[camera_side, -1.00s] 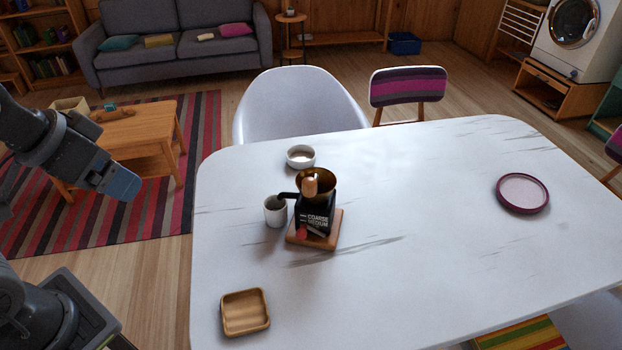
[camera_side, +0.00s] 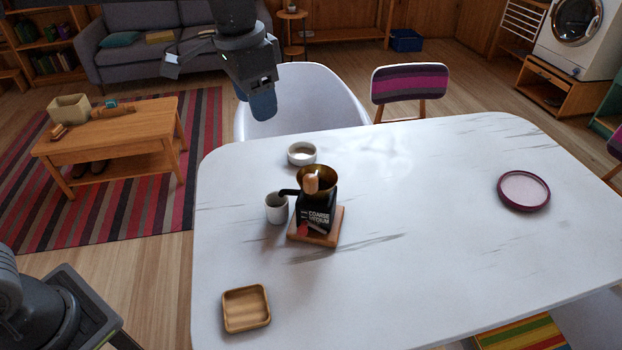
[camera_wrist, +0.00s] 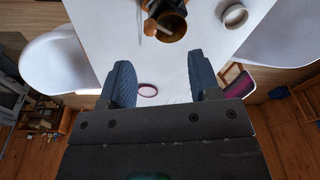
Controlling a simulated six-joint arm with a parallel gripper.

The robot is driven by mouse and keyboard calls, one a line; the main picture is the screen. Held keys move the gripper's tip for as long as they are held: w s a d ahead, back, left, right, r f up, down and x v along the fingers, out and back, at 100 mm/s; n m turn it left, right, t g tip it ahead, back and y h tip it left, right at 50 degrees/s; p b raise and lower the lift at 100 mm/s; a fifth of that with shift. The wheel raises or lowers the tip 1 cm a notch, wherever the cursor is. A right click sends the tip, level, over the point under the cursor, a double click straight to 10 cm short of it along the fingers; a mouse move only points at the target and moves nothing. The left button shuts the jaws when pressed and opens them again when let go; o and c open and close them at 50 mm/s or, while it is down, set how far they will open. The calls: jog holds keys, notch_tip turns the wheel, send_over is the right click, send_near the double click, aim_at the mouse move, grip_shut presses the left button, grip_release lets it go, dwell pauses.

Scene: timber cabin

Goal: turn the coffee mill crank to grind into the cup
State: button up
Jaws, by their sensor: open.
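The coffee mill (camera_side: 318,212) has a black body and a brass hopper, and stands on a wooden board (camera_side: 299,238) on the white table. Its crank shows a wooden knob (camera_side: 311,185) over the hopper's near side; the crank arm is hard to make out. A dark spout points left above the white cup (camera_side: 276,210), which stands beside the mill. My gripper (camera_side: 262,108) is open and empty, above and behind the mill to the left, well clear of it. In the wrist view the mill's hopper (camera_wrist: 172,28) lies beyond my open fingers (camera_wrist: 162,80).
A small white bowl (camera_side: 302,154) stands behind the mill. A square wooden tray (camera_side: 246,309) lies at the front left and a pink plate (camera_side: 524,190) at the right. The table (camera_side: 430,220) is clear between mill and plate. A white chair (camera_side: 318,92) stands behind the table.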

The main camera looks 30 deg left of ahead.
jog(key=m+g, duration=0.2)
send_over(311, 176)
notch_tip(311, 176, down, 6)
jog(key=r, duration=0.1)
notch_tip(311, 176, down, 14)
jog(key=shift+f, duration=0.15)
grip_shut()
